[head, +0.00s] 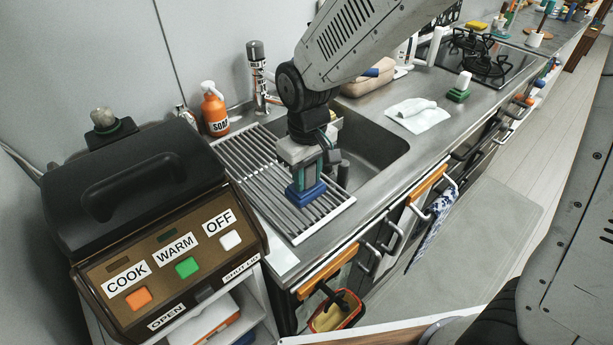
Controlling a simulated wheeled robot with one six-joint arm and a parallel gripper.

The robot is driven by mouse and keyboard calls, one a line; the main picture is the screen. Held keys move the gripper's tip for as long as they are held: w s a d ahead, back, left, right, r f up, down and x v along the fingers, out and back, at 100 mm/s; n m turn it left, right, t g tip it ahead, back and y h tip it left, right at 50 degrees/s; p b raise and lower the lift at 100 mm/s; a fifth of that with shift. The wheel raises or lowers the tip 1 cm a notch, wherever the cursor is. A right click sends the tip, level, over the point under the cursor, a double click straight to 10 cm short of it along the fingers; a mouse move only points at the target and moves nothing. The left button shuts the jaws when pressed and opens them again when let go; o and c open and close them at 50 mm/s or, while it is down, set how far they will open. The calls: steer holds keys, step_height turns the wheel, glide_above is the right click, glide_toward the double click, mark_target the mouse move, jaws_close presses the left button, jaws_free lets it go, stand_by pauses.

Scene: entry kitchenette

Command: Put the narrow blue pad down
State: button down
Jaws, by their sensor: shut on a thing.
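The narrow blue pad (306,195) is at the lower end of my gripper (307,178), in the middle of the head view. My gripper points down and is shut on the pad's upper part. The pad is over the slatted drying rack (268,176), near its right part beside the sink. I cannot tell whether the pad's underside touches the slats or is slightly above them.
The sink basin (372,150) opens right of the rack. An orange soap bottle (214,112) and a tap (258,75) stand behind. A black-lidded cooker (150,230) is at the left. A white cloth (418,114) and a green-based brush (460,90) lie on the counter further right.

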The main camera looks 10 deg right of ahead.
step_height(320, 180, down, 2)
steer(key=shift+s, duration=0.1)
steer(key=c, duration=1.1)
jaws_free()
steer(key=shift+o, duration=0.2)
step_height(320, 180, up, 12)
steer(key=shift+f, duration=0.25)
steer(key=shift+r, duration=0.35)
